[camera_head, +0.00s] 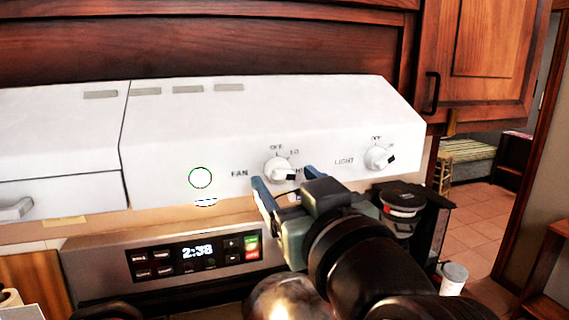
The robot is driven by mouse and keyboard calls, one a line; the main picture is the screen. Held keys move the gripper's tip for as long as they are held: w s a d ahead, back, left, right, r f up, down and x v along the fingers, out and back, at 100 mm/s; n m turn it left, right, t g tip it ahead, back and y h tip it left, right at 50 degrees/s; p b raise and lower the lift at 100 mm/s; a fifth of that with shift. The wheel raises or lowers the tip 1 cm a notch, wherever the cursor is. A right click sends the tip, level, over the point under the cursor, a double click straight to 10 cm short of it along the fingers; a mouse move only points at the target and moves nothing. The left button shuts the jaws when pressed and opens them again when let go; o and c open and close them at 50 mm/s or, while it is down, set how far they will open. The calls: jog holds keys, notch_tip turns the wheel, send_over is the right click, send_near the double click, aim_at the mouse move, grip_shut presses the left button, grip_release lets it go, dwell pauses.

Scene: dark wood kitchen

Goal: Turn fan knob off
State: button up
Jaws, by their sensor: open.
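The white fan knob (277,169) is on the front of the white range hood (170,125), to the right of the word FAN. OFF, LO and HI are printed around it. Its dark mark is at its lower right, on the HI side and away from OFF. My gripper (284,182) is open, with its blue-grey fingertips to the left and right of the knob's lower part. I cannot tell whether either finger touches the knob. The fingers look empty.
A similar light knob (378,158) sits to the right on the hood. Below is an oven panel (215,253) with a 2:38 clock. A black coffee maker (434,225) stands behind my arm at the right. A wooden cabinet (492,50) hangs at the upper right.

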jog(key=shift+x, duration=1)
jog(key=shift+c, duration=0.2)
grip_shut()
